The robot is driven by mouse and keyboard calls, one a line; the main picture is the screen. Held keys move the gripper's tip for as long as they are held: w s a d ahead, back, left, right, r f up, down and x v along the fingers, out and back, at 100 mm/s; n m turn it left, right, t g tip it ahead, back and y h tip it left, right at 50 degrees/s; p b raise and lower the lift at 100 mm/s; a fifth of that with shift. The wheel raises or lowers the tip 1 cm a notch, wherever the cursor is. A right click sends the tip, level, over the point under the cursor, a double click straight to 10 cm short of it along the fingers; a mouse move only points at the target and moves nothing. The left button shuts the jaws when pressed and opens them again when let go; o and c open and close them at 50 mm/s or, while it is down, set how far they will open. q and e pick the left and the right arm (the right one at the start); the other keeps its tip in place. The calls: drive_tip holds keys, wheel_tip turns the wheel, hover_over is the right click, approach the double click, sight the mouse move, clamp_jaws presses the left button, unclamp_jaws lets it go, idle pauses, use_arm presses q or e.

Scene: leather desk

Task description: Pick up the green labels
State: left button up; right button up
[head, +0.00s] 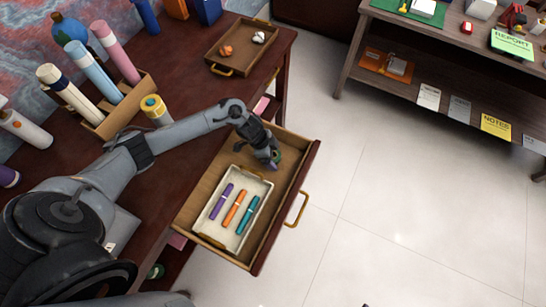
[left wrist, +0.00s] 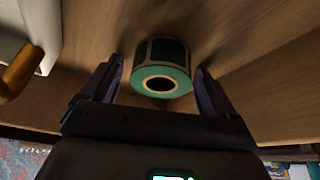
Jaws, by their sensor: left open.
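The green labels (left wrist: 163,71) are a small upright-looking roll with a teal-green rim and a dark centre hole, inside the open drawer. My left gripper (left wrist: 158,66) is open, with one finger on each side of the roll; I cannot tell whether either finger touches it. In the head view my left gripper (head: 272,158) reaches down into the far part of the drawer, behind the pen tray. Only a bit of green on the roll (head: 278,154) shows there, as the gripper hides the rest. My right gripper is not in view.
The open drawer (head: 284,213) holds a white tray (head: 216,232) with purple, orange and teal pens. The tray's edge and handle are close to the gripper. On the desk are a wooden tray (head: 213,55) with crumpled papers and a box of rolled tubes (head: 143,92).

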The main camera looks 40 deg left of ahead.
use_arm(q)
drive_tip(key=shift+c, duration=0.3)
drive_tip(key=c, duration=1)
drive_tip(key=shift+r, duration=0.15)
